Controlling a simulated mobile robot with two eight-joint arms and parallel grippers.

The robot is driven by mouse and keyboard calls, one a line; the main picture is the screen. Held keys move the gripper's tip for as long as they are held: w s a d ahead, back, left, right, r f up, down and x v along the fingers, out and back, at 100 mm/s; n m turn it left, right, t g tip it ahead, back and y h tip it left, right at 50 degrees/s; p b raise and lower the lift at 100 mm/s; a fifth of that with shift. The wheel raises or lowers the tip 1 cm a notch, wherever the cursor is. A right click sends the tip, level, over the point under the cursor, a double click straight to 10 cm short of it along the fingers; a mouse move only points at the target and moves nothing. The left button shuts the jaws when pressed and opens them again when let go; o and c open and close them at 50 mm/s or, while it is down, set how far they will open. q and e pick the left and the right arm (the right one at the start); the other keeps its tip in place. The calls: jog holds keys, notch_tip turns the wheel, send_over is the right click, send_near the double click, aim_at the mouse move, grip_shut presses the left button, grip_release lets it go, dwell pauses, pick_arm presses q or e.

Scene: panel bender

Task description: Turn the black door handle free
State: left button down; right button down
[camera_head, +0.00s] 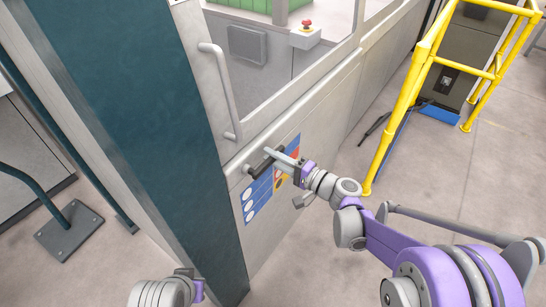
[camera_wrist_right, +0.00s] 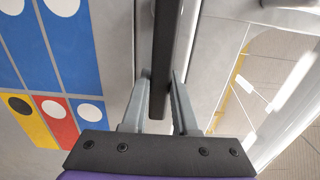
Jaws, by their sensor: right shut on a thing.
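The black door handle (camera_head: 257,166) is a short dark bar on the light grey machine panel, beside the blue sign, in the head view. My right gripper (camera_head: 276,154) reaches it from the right and is shut on it. In the right wrist view the handle (camera_wrist_right: 161,60) runs as a dark bar from the top edge down between the two grey fingers of the right gripper (camera_wrist_right: 159,95). The fingers hide part of the handle in the head view. Part of my left arm's wrist (camera_head: 197,289) shows at the bottom edge; its fingers cannot be made out.
A teal column (camera_head: 140,100) stands left of the panel. A long grey grab bar (camera_head: 221,90) is above the handle. A yellow railing (camera_head: 400,105) stands to the right on open floor. A red emergency button (camera_head: 307,24) sits behind the window.

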jog(key=shift+f, duration=0.15)
notch_tip(320, 180, down, 2)
jog(key=m+b, duration=0.2)
jog(key=m, duration=0.1)
jog(key=shift+s+a+f, duration=0.1)
jog(key=shift+s, duration=0.05)
jog(key=s+a+f+m+b, duration=0.2)
jog(key=s+f+m+b, duration=0.1)
jog(key=m, duration=0.8)
jog(key=shift+s+a+f+b, duration=0.35)
jog(key=shift+f+b, duration=0.45)
jog(key=shift+b, duration=0.15)
jog(key=c, duration=0.7)
grip_release()
jog(key=v, duration=1.1)
jog(key=shift+a+p, duration=0.1)
jog(key=shift+p, duration=0.2)
